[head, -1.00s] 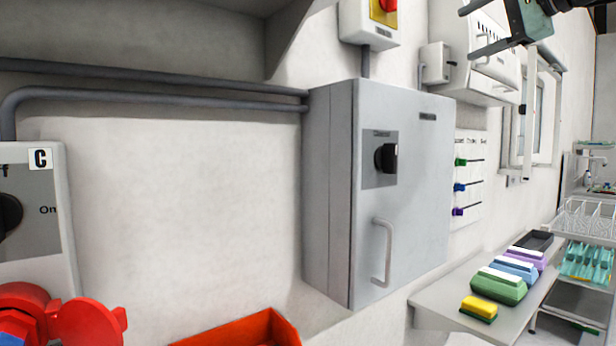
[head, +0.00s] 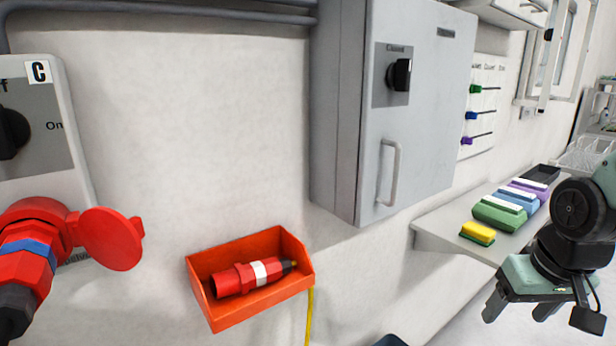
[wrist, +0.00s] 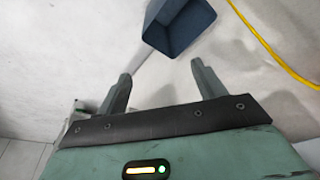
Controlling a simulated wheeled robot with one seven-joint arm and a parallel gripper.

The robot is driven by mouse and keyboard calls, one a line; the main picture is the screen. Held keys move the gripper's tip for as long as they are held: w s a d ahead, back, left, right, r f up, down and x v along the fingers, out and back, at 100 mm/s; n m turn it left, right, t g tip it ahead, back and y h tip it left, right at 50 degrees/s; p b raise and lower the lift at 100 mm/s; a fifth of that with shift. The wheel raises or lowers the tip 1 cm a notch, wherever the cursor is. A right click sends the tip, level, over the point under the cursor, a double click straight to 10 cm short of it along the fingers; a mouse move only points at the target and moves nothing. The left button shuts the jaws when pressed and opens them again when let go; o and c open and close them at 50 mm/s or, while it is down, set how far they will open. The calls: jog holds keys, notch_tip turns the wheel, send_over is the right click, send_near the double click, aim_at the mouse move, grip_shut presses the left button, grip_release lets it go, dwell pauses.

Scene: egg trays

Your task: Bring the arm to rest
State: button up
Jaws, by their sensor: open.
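My gripper (head: 515,312) is at the lower right of the head view, below the wall shelf, with its fingers pointing down and to the left. It is open and empty. In the wrist view its two fingers (wrist: 158,88) stand apart with nothing between them. Beyond them are the pale wall and a dark blue bin (wrist: 178,27).
A grey cabinet (head: 425,110) hangs on the wall. An orange tray (head: 262,308) holds a red connector (head: 240,277). A red plug (head: 35,240) sits at the left. Sponges and coloured blocks lie on the shelf (head: 445,222). A yellow cable (wrist: 262,42) hangs by the wall.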

jog(key=s+a+r+n+g, duration=0.1)
jog(key=s+a+n+g, duration=0.2)
jog(key=s+a+n, duration=0.5)
jog(key=s+a, duration=0.6)
jog(key=a, duration=0.4)
jog(key=shift+s, duration=0.35)
jog(key=shift+a, duration=0.1)
